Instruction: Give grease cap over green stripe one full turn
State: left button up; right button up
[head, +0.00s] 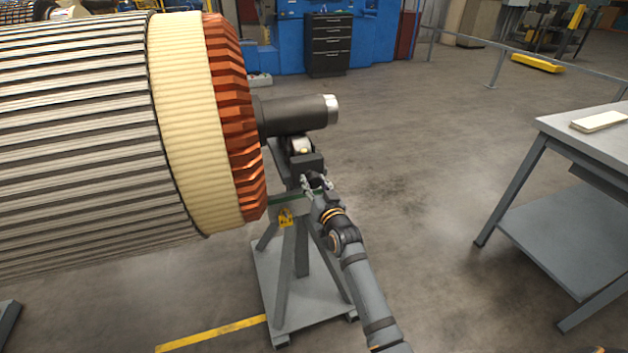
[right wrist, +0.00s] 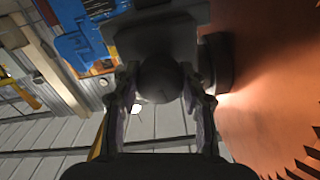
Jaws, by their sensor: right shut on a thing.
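The rotor stand (head: 303,258) holds up the rotor's shaft end. A green stripe (head: 285,198) runs across the stand's upper part. My right gripper (head: 316,183) is at the stand's head, just above and to the right of the stripe. The right wrist view shows a dark round grease cap (right wrist: 163,78) between the two fingers of my right gripper (right wrist: 162,95), which is shut on it. In the head view the cap is hidden behind the gripper; its turn angle cannot be told. My left gripper is not in view.
The large rotor (head: 85,130) with its copper end ring (head: 234,110) fills the left, close to my right gripper. Its shaft (head: 295,114) sticks out above the gripper. A grey table (head: 585,128) stands at the right. The floor between is clear.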

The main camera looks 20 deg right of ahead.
jog(key=shift+r+m+p, duration=0.25)
jog(key=shift+m+p, duration=0.05)
jog(key=shift+m, duration=0.2)
jog(key=shift+f+m, duration=0.1)
jog(key=shift+m, duration=0.2)
jog(key=shift+f, duration=0.15)
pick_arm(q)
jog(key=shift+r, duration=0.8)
pick_arm(e)
jog(key=o, duration=1.2)
jog(key=shift+c, duration=0.2)
